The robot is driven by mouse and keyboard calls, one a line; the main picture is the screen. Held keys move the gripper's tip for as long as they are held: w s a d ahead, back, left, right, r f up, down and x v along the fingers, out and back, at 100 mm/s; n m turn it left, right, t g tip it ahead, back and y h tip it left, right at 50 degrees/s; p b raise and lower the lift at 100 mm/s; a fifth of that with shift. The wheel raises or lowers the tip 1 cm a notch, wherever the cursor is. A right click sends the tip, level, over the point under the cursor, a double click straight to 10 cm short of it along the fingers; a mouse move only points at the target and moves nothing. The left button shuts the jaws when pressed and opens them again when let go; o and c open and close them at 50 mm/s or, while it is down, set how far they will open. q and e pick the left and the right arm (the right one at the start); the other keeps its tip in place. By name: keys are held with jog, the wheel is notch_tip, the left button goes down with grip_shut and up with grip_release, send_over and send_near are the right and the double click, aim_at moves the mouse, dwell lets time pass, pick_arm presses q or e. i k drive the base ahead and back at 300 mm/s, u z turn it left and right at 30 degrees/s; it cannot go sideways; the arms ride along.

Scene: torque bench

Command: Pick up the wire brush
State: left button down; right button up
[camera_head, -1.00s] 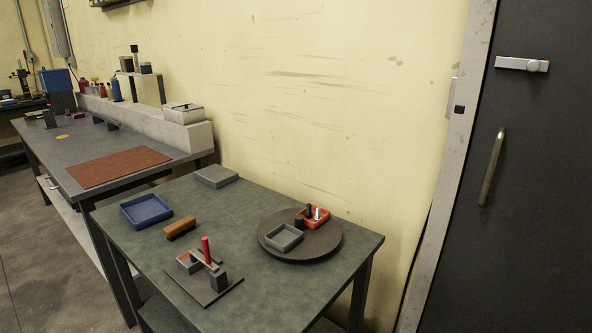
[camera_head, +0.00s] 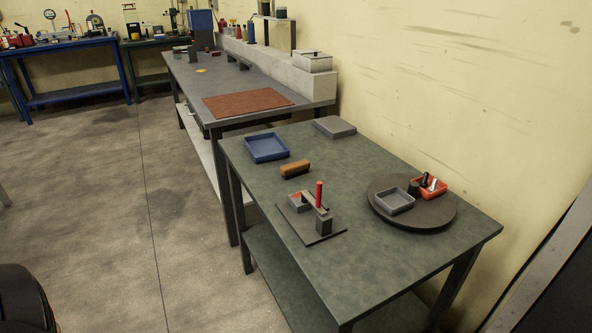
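A short brown wooden block with a darker underside, which looks like the wire brush (camera_head: 295,169), lies on the green-topped table (camera_head: 400,259). It sits between the blue tray (camera_head: 267,148) and a dark plate fixture with a red upright handle (camera_head: 319,194). Its bristles cannot be made out at this size. Neither of my grippers shows in the head view.
A round dark turntable (camera_head: 440,213) holds a grey tray (camera_head: 394,201) and an orange tray (camera_head: 441,189). A flat grey box (camera_head: 334,127) lies at the table's back edge. A longer bench with a red-brown mat (camera_head: 248,102) stands behind. Open floor (camera_head: 110,220) lies left.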

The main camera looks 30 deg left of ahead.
aim_at(297, 168)
jog(key=z, duration=3.7)
jog(key=k, duration=3)
jog(key=u, duration=1.7)
